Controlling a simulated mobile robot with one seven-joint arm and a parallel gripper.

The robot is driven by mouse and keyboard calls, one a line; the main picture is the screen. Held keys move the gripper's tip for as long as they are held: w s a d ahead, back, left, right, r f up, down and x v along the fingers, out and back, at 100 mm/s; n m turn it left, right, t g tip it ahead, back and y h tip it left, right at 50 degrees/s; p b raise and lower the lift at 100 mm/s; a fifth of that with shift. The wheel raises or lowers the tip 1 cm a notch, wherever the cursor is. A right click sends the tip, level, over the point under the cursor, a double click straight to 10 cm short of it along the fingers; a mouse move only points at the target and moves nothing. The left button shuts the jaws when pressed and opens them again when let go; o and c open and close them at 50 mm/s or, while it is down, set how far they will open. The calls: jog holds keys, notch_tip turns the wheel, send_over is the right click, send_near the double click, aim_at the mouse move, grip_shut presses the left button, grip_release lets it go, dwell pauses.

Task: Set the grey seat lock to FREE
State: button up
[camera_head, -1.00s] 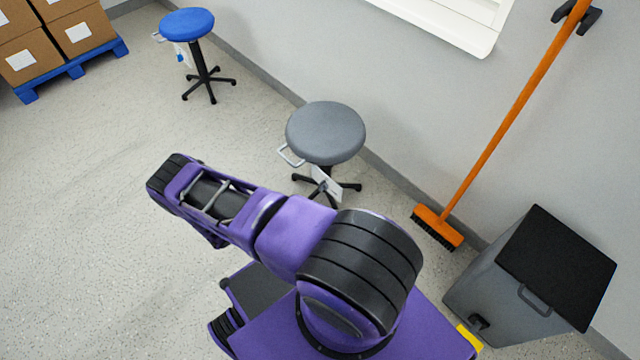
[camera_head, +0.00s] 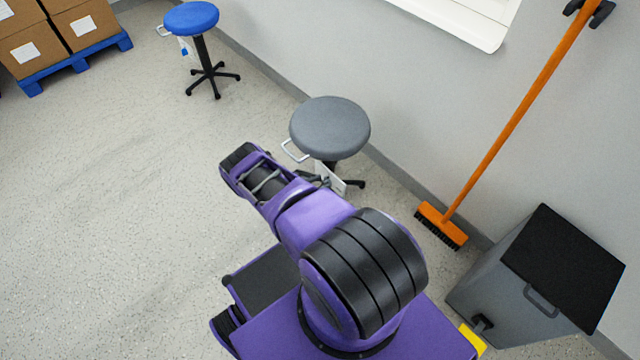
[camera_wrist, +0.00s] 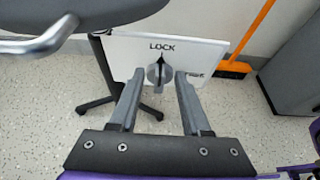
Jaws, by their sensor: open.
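The grey stool (camera_head: 330,128) stands by the wall, right of the image centre in the head view. Its seat underside (camera_wrist: 85,14) fills the upper left of the wrist view. A white plate (camera_wrist: 125,50) under the seat reads LOCK at the top; a partly covered label sits at its right. A grey rotary knob (camera_wrist: 158,73) is on the plate, its ridge upright toward LOCK. My gripper (camera_wrist: 159,77) is open, with one finger on each side of the knob in the picture. I cannot tell if they touch it.
A metal handle (camera_wrist: 35,46) sticks out from the seat, upper left in the wrist view. A blue stool (camera_head: 191,18) stands farther back. An orange broom (camera_head: 510,125) and a grey bin (camera_head: 500,285) are at the right. The floor at left is clear.

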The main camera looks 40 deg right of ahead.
jog(key=shift+d, duration=0.1)
grip_shut()
dwell(0.6)
jog(key=shift+s+m+t, duration=0.3)
jog(key=shift+m+t, duration=0.5)
jog(key=shift+m, duration=0.2)
jog(key=m, duration=0.1)
jog(key=m+t, duration=0.1)
jog(key=shift+s+f+m+t, duration=0.25)
jog(key=shift+s+m+t, duration=0.15)
jog(key=shift+s+f+m+t+h, duration=0.1)
jog(key=shift+m+t+h, duration=0.2)
jog(key=shift+m, duration=0.3)
